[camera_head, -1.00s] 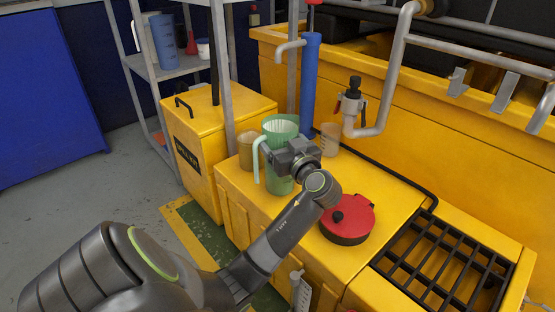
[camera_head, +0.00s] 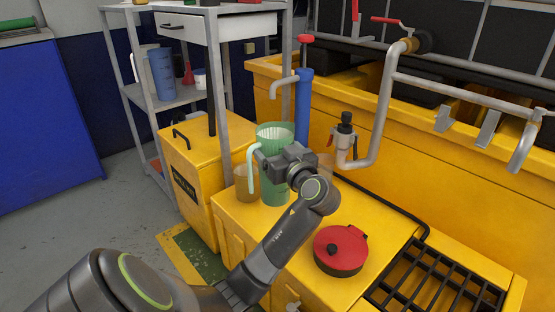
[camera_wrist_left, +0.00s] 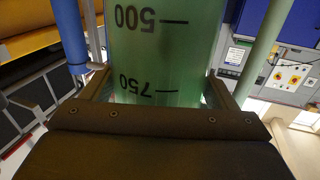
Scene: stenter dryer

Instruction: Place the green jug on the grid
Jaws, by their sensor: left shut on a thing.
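The green jug (camera_head: 277,132), a translucent measuring jug with a pale handle, is upright in the head view. My left gripper (camera_head: 280,161) is shut on its body from the near side. The jug appears raised above the yellow worktop. In the left wrist view the jug's wall (camera_wrist_left: 160,45) with 500 and 750 marks stands between the two fingers (camera_wrist_left: 160,92). The black barred grid (camera_head: 432,283) is over an opening in the yellow unit at the lower right, partly cut off by the frame and with nothing on it. My right gripper is not in view.
A brownish beaker (camera_head: 245,185) stands left of the jug. A red lidded pot (camera_head: 340,248) sits between the jug and the grid. A blue pump cylinder (camera_head: 304,108) and a grey pipe with a valve (camera_head: 346,140) rise behind. A black hose runs along the worktop's back edge.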

